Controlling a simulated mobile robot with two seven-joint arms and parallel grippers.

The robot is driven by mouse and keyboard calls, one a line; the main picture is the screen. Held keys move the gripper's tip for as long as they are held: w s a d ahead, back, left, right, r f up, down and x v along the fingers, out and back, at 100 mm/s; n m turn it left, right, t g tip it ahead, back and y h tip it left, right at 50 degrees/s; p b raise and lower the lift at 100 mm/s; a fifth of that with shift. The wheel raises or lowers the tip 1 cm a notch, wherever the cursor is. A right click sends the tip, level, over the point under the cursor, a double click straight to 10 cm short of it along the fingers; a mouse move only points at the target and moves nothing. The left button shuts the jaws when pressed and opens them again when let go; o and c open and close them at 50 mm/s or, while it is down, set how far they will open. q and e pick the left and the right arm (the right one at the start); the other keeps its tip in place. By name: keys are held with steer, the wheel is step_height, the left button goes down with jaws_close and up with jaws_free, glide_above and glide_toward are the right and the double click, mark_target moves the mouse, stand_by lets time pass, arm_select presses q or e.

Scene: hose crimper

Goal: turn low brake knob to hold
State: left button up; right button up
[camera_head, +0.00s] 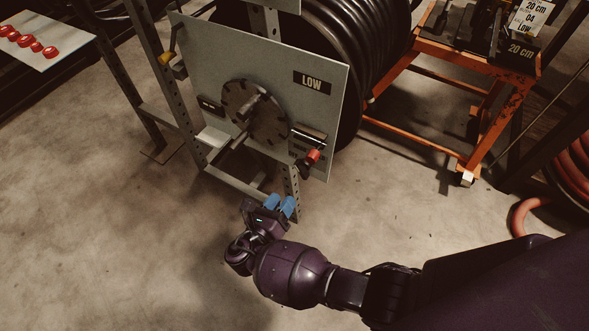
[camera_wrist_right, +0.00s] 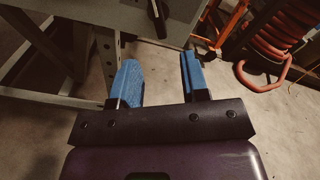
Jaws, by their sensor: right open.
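A grey panel (camera_head: 190,60) marked LOW stands upright on a metal frame in the head view. A dark round disc with a grey bar across it (camera_head: 256,112) is at its middle. A small red-tipped dark knob (camera_head: 312,157) sticks out at the panel's lower right, with small lettering beside it that I cannot read. My right gripper (camera_head: 280,203) is below and a little left of this knob, apart from it, open with nothing between its blue fingers. In the right wrist view the gripper (camera_wrist_right: 160,74) points at the floor below the panel; a dark part (camera_wrist_right: 157,18) hangs at the top. My left gripper is out of view.
A black hose reel (camera_head: 345,60) stands behind the panel. An orange cart (camera_head: 440,62) is to the right, and a red hose coil (camera_head: 575,165) lies at the right edge. Metal frame posts (camera_head: 291,185) are close to my right gripper. The floor (camera_head: 120,240) at left is clear.

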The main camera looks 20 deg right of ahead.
mark_target(299, 172)
steer(key=b+x, duration=0.1)
steer(key=x, duration=0.8)
steer(key=shift+w+d+r+b, duration=0.1)
steer(key=shift+w+r+b, duration=0.1)
steer(key=shift+w+b, duration=0.2)
steer(key=shift+w+d+r, duration=0.15)
steer(key=shift+w+d, duration=0.25)
steer(key=shift+c, duration=0.3)
steer(key=c, duration=0.5)
steer(key=shift+c, duration=0.2)
